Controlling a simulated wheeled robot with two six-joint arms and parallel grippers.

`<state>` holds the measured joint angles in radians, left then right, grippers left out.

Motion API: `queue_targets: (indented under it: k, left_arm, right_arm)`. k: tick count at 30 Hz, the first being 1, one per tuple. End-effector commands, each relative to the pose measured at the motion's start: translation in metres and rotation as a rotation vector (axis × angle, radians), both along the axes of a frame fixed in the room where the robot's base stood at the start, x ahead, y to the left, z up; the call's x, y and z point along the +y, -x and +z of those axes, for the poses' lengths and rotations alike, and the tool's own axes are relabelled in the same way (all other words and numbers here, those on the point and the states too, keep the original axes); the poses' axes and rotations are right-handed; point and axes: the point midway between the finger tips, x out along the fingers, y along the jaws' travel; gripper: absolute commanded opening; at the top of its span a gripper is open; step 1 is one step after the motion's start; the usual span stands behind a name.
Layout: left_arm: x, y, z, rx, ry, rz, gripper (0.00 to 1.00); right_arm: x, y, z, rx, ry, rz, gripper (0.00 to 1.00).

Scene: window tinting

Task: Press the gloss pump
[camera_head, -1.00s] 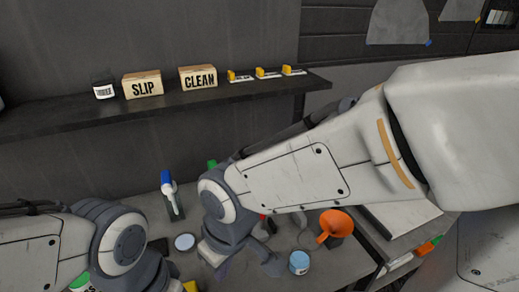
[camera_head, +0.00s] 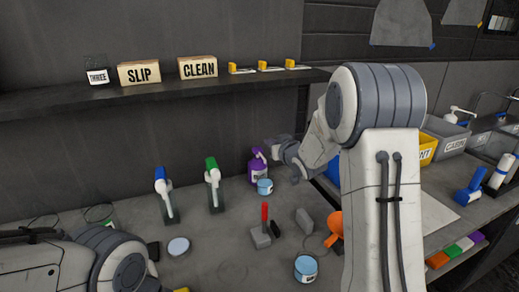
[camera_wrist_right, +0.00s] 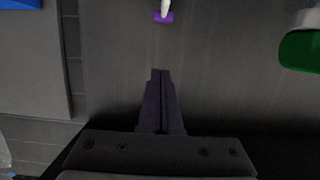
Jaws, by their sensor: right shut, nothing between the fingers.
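A purple pump bottle (camera_head: 257,173) with a purple pump head and a white label stands upright toward the back of the bench, below the shelf. I take it for the gloss pump. My right gripper (camera_head: 273,144) is beside the pump head, just right of and slightly above it; I cannot tell whether they touch. In the right wrist view its fingers (camera_wrist_right: 160,100) are together and empty. A small purple part (camera_wrist_right: 163,17) with a white tip lies ahead of them there; I cannot tell if it is the pump. My left arm is at the lower left, its gripper out of view.
A blue-labelled jar (camera_head: 265,187) stands just in front of the pump bottle. A green-topped spray bottle (camera_head: 213,187) and a blue-topped one (camera_head: 165,195) are to the left. A red-handled tool (camera_head: 263,228) and an orange funnel (camera_head: 334,226) are nearer. The shelf edge (camera_head: 150,98) is above.

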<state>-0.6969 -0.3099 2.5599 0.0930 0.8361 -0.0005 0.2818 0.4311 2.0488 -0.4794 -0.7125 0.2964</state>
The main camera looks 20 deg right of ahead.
Motion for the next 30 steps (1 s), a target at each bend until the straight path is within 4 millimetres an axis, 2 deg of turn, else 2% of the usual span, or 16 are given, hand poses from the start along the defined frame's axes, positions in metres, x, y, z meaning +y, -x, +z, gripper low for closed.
queue_targets:
  k: [5, 8, 21, 24, 30]
  left_arm:
    - [0.000, 0.000, 0.002, 0.000, 0.000, 0.000, 0.00]
    - [0.000, 0.000, 0.005, 0.000, 0.000, 0.000, 0.00]
    - [0.000, 0.000, 0.030, 0.000, 0.000, 0.000, 0.00]
    - [0.000, 0.000, 0.034, 0.000, 0.000, 0.000, 0.00]
    - [0.000, 0.000, 0.037, 0.000, 0.000, 0.000, 0.00]
  right_arm:
    - [0.001, -0.004, -0.001, 0.002, 0.000, 0.001, 0.00]
    - [0.002, -0.014, -0.003, 0.002, 0.000, 0.002, 0.00]
    - [0.005, -0.098, -0.023, 0.002, 0.000, 0.001, 0.00]
    - [0.004, -0.097, -0.042, 0.007, -0.002, 0.000, 0.00]
    - [0.004, -0.097, -0.061, 0.004, -0.001, 0.000, 0.00]
